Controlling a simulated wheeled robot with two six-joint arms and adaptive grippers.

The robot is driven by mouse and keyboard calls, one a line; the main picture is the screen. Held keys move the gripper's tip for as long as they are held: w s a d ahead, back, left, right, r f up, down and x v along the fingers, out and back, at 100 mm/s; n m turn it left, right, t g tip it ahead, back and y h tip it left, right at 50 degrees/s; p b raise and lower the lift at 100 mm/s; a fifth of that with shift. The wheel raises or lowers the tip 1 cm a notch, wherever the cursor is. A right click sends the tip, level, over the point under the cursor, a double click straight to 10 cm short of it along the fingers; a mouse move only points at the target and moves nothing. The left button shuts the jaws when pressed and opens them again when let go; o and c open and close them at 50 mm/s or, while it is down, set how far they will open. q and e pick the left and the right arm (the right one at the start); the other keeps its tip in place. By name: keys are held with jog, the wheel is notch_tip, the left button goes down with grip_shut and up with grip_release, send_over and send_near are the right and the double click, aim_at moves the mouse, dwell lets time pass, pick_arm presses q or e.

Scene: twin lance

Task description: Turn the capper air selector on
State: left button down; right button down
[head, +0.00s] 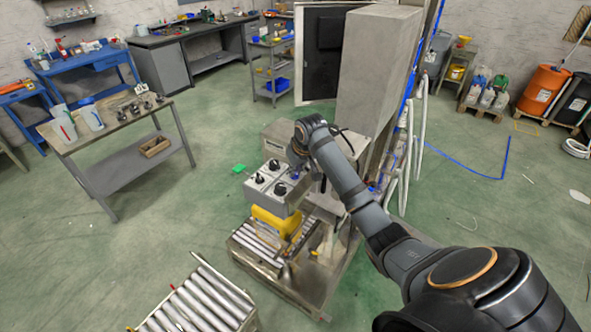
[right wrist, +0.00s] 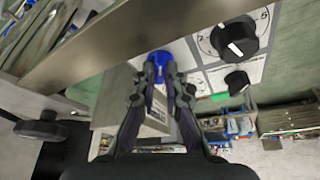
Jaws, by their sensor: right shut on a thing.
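A grey control box (head: 267,198) with white dial plates and several selector knobs stands on the capper machine in the head view. A blue knob (right wrist: 159,58) sits on its panel in the right wrist view. My right gripper (right wrist: 161,76) is shut on this blue knob, with one fingertip on each side of it. The fingers hide part of the knob, so its pointer direction cannot be read. In the head view my right gripper (head: 297,164) is at the right side of the box. My left gripper is not in view.
Black knobs with white pointers (right wrist: 235,40) sit beside the blue one. A metal edge (right wrist: 130,50) crosses close to my right fingers. A tall grey cabinet (head: 375,75) stands behind the arm. A roller conveyor (head: 200,300) lies in front; green floor is open to the left.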

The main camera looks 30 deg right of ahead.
jog(key=shift+d+n+y, duration=0.2)
jog(key=shift+n+y, duration=0.4)
jog(key=shift+n, duration=0.9)
jog(key=n+y, duration=0.1)
jog(key=n, duration=0.1)
jog(key=shift+r+n, duration=0.1)
jog(key=shift+n, duration=0.3)
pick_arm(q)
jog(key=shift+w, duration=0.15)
pick_arm(e)
jog(key=n+y, duration=0.1)
jog(key=n, duration=0.2)
jog(key=n+g+y, duration=0.1)
jog(key=n, duration=0.1)
jog(key=shift+w+d+n+g, duration=0.2)
jog(key=shift+n+g, duration=0.1)
jog(key=shift+n, duration=0.1)
jog(key=c, duration=1.4)
grip_release()
jog(key=shift+s, duration=0.1)
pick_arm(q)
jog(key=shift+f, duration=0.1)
pick_arm(e)
jog(key=v, duration=1.2)
